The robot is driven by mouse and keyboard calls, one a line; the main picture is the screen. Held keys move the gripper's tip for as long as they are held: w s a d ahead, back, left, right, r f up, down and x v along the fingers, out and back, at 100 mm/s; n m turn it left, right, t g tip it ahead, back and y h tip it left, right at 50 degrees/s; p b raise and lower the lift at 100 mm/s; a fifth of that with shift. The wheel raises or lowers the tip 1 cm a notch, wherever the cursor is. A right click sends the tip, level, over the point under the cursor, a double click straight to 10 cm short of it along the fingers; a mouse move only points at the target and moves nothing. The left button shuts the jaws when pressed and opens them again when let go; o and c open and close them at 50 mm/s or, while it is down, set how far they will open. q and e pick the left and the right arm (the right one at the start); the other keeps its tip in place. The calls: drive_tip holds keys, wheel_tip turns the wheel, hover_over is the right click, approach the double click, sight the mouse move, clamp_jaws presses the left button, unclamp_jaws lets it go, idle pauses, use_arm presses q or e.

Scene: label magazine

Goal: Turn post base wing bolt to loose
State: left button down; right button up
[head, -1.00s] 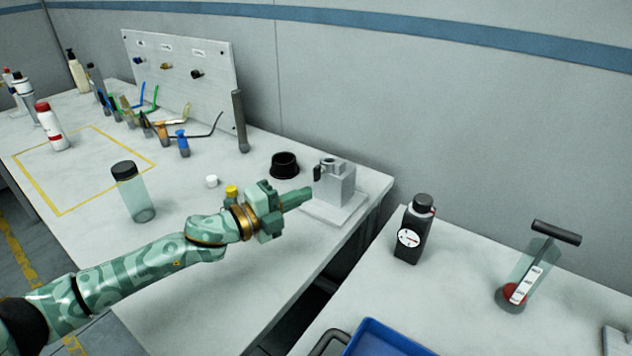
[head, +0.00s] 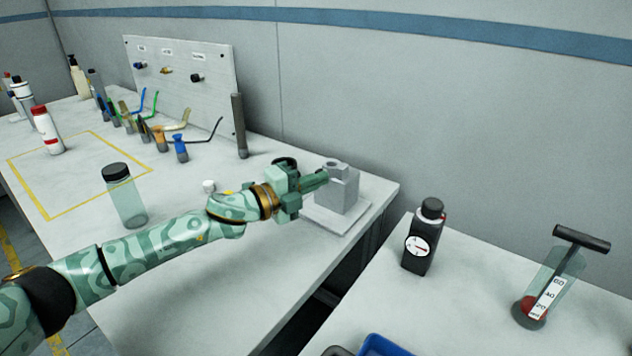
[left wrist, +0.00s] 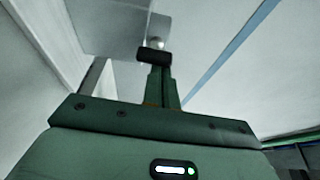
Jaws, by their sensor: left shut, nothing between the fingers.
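The post base (head: 338,192) is a grey block with a round socket on top, on a flat plate (head: 330,218) at the right end of the long table. My left gripper (head: 322,178) is shut and empty, its fingertips at the left face of the block. In the left wrist view a dark bar, which looks like the wing bolt (left wrist: 153,55), lies across the tips of the shut fingers (left wrist: 161,72). I cannot tell whether they touch. In the head view the gripper hides the bolt. My right gripper is not in view.
A black ring (head: 284,162) stands behind my gripper. A clear jar (head: 125,200) and a white cap (head: 208,186) are to the left. A dark bottle with a gauge (head: 420,240) and a T-handled cylinder (head: 545,290) stand on the right table, across a gap.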

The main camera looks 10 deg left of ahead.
use_arm(q)
drive_tip(key=shift+n, duration=0.3)
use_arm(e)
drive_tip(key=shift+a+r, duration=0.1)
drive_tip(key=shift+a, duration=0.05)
use_arm(q)
drive_tip(key=shift+a+r+n+t+h+p, duration=0.15)
drive_tip(key=shift+n+t+p, duration=0.1)
drive_tip(key=shift+n, duration=0.5)
drive_tip(key=shift+d+r+n+t+h+p, duration=0.15)
drive_tip(key=shift+n+t+p, duration=0.1)
drive_tip(key=shift+n, duration=0.5)
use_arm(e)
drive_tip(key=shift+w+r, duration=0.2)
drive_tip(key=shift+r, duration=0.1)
use_arm(q)
drive_tip(key=shift+w+a+n, duration=0.1)
drive_tip(key=shift+a+n, duration=0.15)
drive_tip(key=shift+n, duration=0.35)
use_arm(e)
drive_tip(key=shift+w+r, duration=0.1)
